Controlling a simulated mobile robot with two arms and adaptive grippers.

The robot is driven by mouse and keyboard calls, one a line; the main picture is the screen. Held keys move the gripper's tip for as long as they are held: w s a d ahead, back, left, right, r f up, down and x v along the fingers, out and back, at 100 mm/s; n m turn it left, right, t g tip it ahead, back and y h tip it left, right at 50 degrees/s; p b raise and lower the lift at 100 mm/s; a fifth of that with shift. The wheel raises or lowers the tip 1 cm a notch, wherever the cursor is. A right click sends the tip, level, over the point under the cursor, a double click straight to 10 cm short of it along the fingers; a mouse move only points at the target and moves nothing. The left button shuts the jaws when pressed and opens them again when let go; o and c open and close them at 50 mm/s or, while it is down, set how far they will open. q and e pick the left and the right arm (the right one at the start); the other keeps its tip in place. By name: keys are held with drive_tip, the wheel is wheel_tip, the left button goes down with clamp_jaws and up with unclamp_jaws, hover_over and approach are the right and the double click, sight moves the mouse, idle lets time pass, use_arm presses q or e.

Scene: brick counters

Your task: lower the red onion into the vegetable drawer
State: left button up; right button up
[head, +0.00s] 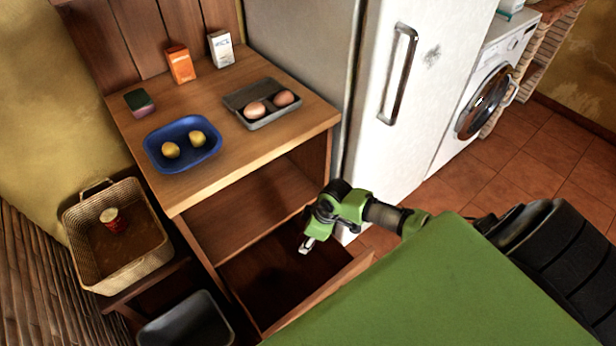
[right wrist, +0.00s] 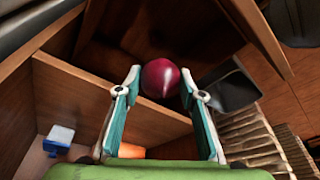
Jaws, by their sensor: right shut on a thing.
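The vegetable drawer (head: 320,291) is pulled out of the wooden cabinet, with a dark brown inside. It also shows in the right wrist view (right wrist: 180,25), beyond the gripper. My right gripper (head: 306,246) points down over the drawer in the head view. In the right wrist view its two fingers (right wrist: 161,88) are shut on the red onion (right wrist: 160,77), a dark red, shiny, round thing at the fingertips. The onion cannot be made out in the head view. My left gripper is not in view.
The counter (head: 240,155) holds a blue bowl (head: 158,160) with two yellow items, a grey tray (head: 262,124) with two brownish items, and small boxes. A wicker basket (head: 85,266) with a can and a dark bin (head: 185,322) stand left. The fridge (head: 425,70) is right.

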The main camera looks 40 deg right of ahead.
drive_tip(key=shift+f+b, duration=0.45)
drive_tip(key=shift+f, duration=0.35)
drive_tip(key=shift+f+b, duration=0.7)
drive_tip(key=shift+f, duration=0.35)
use_arm(q)
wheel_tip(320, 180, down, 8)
drive_tip(key=b, duration=0.6)
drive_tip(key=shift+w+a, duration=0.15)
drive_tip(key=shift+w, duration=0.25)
use_arm(e)
wheel_tip(320, 180, down, 9)
use_arm(q)
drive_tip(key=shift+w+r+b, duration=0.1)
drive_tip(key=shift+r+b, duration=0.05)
drive_tip(key=shift+b, duration=0.6)
use_arm(e)
drive_tip(key=shift+f, duration=0.6)
